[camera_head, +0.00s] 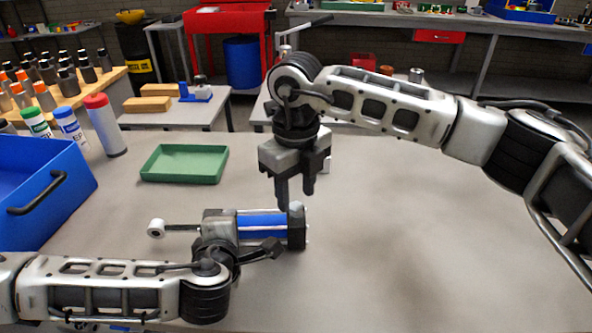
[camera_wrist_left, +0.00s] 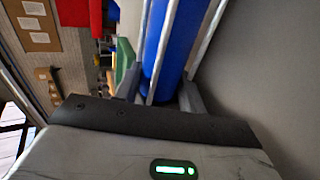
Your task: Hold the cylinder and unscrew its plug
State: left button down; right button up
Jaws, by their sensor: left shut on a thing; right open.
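My left gripper (camera_head: 272,247) is shut on the cylinder from the near side. In the left wrist view the blue barrel (camera_wrist_left: 172,45) runs between the fingers, with silver tie rods beside it. My right gripper (camera_head: 296,190) is open and empty, pointing down just above the right end block. I cannot make out the plug; it may be hidden under the right fingers.
An empty green tray (camera_head: 185,164) lies behind the cylinder. A blue bin (camera_head: 75,190) stands at the left, with several capped bottles (camera_head: 104,125) behind it. The table to the right (camera_head: 430,240) is clear.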

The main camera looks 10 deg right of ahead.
aim_at(297, 206)
jog(key=shift+f, duration=1.55)
jog(key=shift+c, duration=0.3)
grip_shut()
jog(key=shift+n, duration=0.4)
jog(key=shift+r, duration=0.1)
jog(key=shift+r, duration=1)
